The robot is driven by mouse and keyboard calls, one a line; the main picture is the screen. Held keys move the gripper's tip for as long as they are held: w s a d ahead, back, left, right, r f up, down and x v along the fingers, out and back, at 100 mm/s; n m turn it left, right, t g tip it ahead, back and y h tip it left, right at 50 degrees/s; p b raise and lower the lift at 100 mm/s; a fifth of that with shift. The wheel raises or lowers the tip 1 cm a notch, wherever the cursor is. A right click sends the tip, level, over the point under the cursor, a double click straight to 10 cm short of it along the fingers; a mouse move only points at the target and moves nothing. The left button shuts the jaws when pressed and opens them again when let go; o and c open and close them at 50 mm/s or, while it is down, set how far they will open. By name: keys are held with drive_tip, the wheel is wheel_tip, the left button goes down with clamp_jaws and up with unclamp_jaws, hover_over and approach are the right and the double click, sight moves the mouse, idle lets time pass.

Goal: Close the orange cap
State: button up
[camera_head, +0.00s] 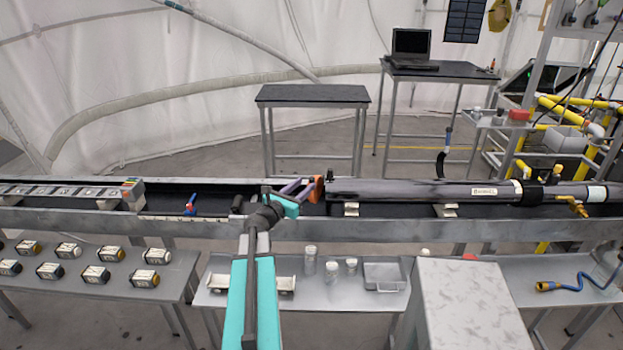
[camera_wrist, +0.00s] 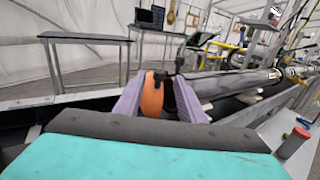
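The orange cap (camera_head: 317,188) stands swung out at the left end of the long dark tube (camera_head: 400,190), and the tube's dark mouth shows to its right. In the wrist view the cap (camera_wrist: 151,96) appears between my two purple fingers, close to the left one. My gripper (camera_head: 309,187) is just left of the cap in the head view. In the wrist view my gripper (camera_wrist: 165,80) has its fingers apart. I cannot tell whether a finger touches the cap. The cap's hinge is hidden.
The tube lies in a long metal trough (camera_head: 400,230). A small blue and red piece (camera_head: 190,204) is in the trough to the left. Jars (camera_head: 332,285) and a grey tray (camera_head: 384,277) stand on the front table. A grey block (camera_head: 470,300) stands at front right.

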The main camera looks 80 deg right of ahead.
sight(310, 180)
drive_tip(key=shift+p+x, duration=1)
drive_tip(key=shift+x, duration=2.1)
drive_tip(key=shift+c, duration=0.4)
clamp_jaws()
